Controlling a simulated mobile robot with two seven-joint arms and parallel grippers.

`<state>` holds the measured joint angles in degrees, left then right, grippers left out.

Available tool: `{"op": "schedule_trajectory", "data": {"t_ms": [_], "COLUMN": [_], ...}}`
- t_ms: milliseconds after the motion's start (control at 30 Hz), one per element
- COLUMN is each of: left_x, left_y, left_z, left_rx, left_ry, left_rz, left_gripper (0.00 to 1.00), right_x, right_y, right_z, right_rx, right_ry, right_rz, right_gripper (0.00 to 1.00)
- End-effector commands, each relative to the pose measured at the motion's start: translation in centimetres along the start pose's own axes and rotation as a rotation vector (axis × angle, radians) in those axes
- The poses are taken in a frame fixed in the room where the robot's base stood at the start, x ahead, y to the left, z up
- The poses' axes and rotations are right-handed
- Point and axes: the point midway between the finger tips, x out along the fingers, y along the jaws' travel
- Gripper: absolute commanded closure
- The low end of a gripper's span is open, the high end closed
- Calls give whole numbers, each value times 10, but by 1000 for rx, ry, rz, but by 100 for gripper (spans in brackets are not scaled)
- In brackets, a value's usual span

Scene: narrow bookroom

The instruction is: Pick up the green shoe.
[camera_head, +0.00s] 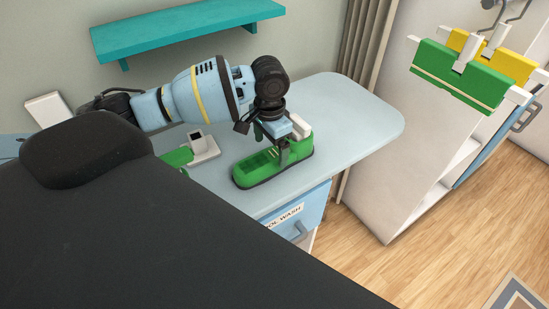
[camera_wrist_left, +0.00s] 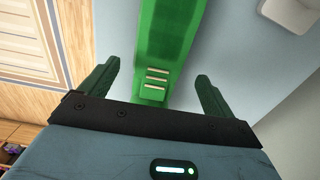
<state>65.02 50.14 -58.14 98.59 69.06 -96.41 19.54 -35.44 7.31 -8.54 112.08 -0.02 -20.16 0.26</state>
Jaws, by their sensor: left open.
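The green shoe (camera_head: 272,166) lies on the light blue tabletop, with a dark sole and a white part at its far end. In the left wrist view the green shoe (camera_wrist_left: 168,45) runs up between the fingers, its pale lace bars showing. My left gripper (camera_head: 284,152) is right over the shoe in the head view. Its fingers (camera_wrist_left: 158,85) are open, one on each side of the shoe, with a gap visible on both sides. Whether either finger touches it I cannot tell. My right gripper is not in view.
Left of the shoe are a white block (camera_head: 203,147) and a green item (camera_head: 178,157) partly hidden by my arm. A teal shelf (camera_head: 190,28) hangs on the wall behind. The tabletop (camera_head: 355,115) is clear to the right. Green (camera_head: 460,75) and yellow hanging items are at right.

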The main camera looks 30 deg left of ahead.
Motion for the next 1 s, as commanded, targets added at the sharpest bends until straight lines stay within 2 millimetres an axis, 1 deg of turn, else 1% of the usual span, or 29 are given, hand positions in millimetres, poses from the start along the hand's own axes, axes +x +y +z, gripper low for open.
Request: {"op": "schedule_trajectory", "data": {"t_ms": [233, 333, 467, 667, 767, 1000], "left_x": [32, 44, 50, 50, 50, 50], "left_y": [3, 2, 2, 2, 2, 2], "left_z": [-8, -6, -7, -7, -7, -7], "left_rx": [-1, -1, -1, 0, 0, 0], "left_ry": [-4, -3, -1, 0, 0, 0], "left_rz": [1, 0, -1, -1, -1, -1], "left_gripper": [11, 11, 11, 11, 21, 53], "right_x": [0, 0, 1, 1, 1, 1], "right_y": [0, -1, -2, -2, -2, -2], "right_z": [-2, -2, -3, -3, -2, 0], "right_rx": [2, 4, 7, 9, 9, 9], "right_ry": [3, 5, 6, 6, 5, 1], "right_rz": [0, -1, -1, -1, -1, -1], "right_gripper": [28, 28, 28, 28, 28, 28]}}
